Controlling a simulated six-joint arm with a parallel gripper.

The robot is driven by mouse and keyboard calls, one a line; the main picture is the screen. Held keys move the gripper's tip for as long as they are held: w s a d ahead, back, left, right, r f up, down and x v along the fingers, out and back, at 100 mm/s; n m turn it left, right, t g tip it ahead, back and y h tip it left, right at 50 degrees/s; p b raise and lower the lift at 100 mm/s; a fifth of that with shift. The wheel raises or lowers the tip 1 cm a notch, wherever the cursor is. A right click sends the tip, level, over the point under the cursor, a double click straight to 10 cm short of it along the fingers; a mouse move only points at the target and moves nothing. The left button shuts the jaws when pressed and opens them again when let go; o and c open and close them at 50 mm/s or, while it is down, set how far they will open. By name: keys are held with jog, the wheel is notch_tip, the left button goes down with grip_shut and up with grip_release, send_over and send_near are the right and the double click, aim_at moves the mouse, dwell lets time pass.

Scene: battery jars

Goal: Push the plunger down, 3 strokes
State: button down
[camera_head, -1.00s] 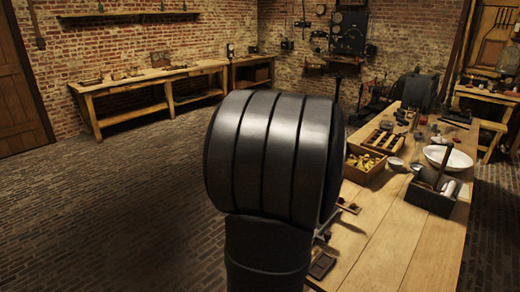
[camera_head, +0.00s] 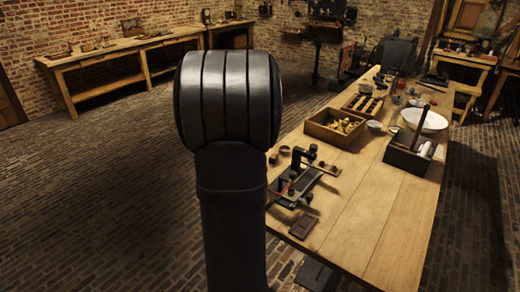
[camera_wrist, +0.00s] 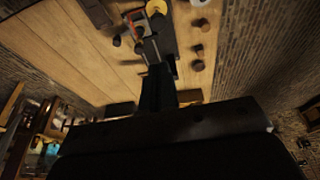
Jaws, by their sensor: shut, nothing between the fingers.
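A small dark apparatus (camera_head: 305,182) with a long bar and an upright black knob stands on the near left part of the wooden bench. In the wrist view the apparatus (camera_wrist: 147,45) shows at the top, with a yellow round part on it. I cannot tell for certain which part is the plunger. My gripper (camera_wrist: 157,80) shows in the wrist view as dark fingers close together, with nothing seen between them. It points toward the apparatus; whether they touch, I cannot tell.
The workbench (camera_head: 365,215) has bare wood at its near right. A dark flat block (camera_head: 303,226) lies near its front edge. Behind are a box of brass pieces (camera_head: 334,125), a white bowl (camera_head: 424,121) and a dark tool box (camera_head: 408,158). Small round pieces lie beside the apparatus.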

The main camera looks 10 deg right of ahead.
jog(key=x, duration=1.2)
jog(key=shift+s+a+f, duration=0.15)
jog(key=shift+s+a, duration=0.15)
jog(key=shift+s, duration=0.05)
jog(key=shift+f, duration=0.55)
jog(key=shift+f, duration=1.35)
notch_tip(320, 180, up, 5)
jog(key=shift+f, duration=0.15)
jog(key=v, duration=0.9)
jog(key=shift+r, duration=0.35)
